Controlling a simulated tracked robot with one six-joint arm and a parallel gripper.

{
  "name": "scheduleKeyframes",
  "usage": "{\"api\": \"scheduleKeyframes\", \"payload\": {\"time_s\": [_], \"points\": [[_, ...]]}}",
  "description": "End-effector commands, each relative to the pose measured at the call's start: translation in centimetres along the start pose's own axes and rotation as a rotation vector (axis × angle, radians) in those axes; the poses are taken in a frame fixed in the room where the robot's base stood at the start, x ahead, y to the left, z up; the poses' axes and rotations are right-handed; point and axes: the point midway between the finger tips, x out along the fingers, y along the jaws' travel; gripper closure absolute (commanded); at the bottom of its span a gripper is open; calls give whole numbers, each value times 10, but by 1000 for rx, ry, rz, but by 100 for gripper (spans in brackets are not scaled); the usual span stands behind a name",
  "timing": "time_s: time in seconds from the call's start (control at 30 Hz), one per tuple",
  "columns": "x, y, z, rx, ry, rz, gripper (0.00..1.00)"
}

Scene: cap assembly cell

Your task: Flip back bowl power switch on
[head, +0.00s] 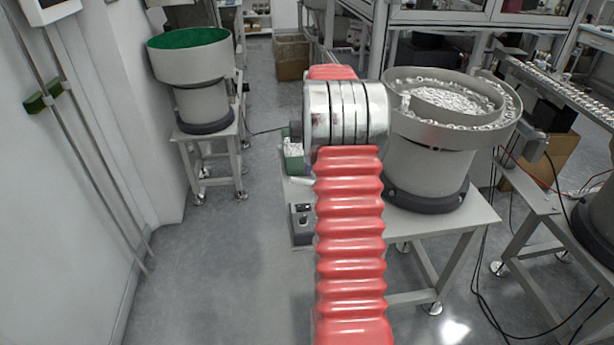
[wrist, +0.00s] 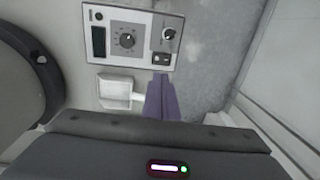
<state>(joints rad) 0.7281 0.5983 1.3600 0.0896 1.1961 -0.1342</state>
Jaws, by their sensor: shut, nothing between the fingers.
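A light grey control box (wrist: 132,73) shows in the wrist view, with a dark display window, a round dial (wrist: 127,40), a smaller knob (wrist: 169,35) and a black rocker switch (wrist: 162,58) at its corner. I cannot tell which way the rocker is set. My gripper (wrist: 161,77) is shut and empty, its purple fingers pointing at the box edge just below the rocker; I cannot tell whether they touch. My arm hides the gripper there.
A white scoop-like tray (wrist: 115,92) lies beside the box, left of my fingers. A second feeder with a green-lined bowl (head: 190,60) stands at the left on its own stand. A cardboard box (head: 291,58) stands behind. Grey floor (head: 235,260) is open on the left.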

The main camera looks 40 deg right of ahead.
Motion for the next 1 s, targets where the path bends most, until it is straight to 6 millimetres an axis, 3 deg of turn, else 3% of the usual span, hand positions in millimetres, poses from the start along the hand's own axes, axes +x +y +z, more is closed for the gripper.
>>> {"api": "scheduleKeyframes", "payload": {"time_s": [0.53, 0.77, 1.0], "points": [[-10, -10, 4, -13, 7, 2, 100], [-40, -50, 26, -66, 43, 11, 100], [-76, -102, 70, -146, 97, 21, 100]]}}
